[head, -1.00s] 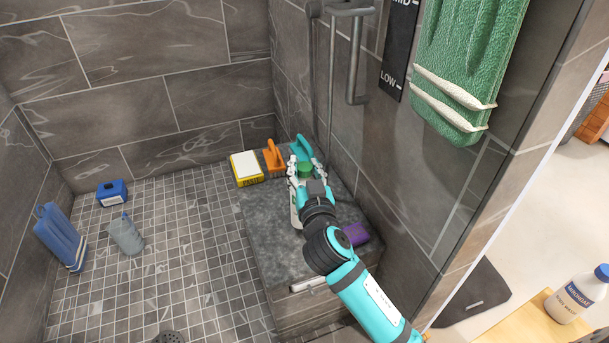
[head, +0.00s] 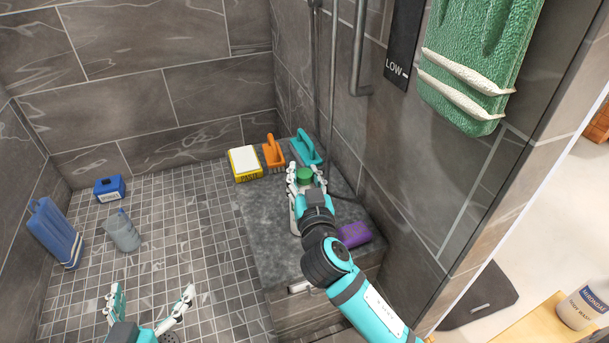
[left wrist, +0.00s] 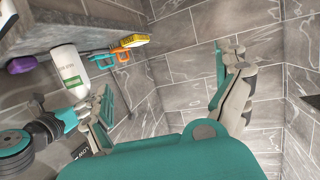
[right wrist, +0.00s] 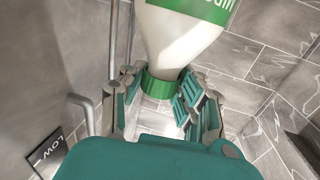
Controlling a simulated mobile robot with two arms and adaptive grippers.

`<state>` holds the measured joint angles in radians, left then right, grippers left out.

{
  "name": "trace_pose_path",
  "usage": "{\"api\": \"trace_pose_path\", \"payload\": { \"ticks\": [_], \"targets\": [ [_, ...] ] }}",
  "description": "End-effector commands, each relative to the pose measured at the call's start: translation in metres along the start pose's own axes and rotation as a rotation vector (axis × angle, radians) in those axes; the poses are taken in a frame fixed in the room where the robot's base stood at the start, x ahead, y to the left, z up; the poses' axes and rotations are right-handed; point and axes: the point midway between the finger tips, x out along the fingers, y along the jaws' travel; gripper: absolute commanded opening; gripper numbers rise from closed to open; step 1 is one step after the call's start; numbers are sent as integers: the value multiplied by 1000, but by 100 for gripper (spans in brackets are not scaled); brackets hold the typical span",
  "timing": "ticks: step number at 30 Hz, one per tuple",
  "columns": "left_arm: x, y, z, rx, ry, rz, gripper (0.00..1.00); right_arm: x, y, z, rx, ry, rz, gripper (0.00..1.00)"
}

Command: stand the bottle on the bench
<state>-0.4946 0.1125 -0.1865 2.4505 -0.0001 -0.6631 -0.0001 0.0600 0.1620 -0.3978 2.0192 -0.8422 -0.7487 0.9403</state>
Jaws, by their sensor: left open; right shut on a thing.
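The white bottle (right wrist: 180,30) has a green cap (right wrist: 160,88) and a green label. My right gripper (head: 306,178) is shut around the capped neck and holds the bottle from above, over the grey bench (head: 262,225). In the head view the gripper hides most of the body; only the green cap shows clearly. In the left wrist view, which looks upside down, the bottle (left wrist: 70,70) appears upright with its base at bench level; I cannot tell whether it touches. My left gripper (head: 150,300) is open and empty over the tiled floor, left of the bench.
On the bench are a yellow-and-white box (head: 245,163), an orange brush (head: 273,152), a teal brush (head: 305,150) and a purple item (head: 354,234). On the floor are a blue jug (head: 55,232), a grey cup (head: 123,232) and a blue box (head: 109,188). A wall stands right of the bench.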

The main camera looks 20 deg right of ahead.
Motion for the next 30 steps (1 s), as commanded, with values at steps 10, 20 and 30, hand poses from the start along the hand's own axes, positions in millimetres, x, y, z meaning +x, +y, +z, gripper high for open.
{"api": "trace_pose_path", "payload": {
  "ticks": [10, 20, 30],
  "targets": [
    [1, 1, -7, 0, 37, 1, 100, 0, 0, 2, 0, 0, 0, 35],
    [1, 1, -6, 0, 34, 1, 100, 0, 0, 2, 0, 0, 0, 54],
    [-1, 0, 7, -1, -40, -1, 100, -27, 0, 1, 4, -5, -1, 54]
  ]
}}
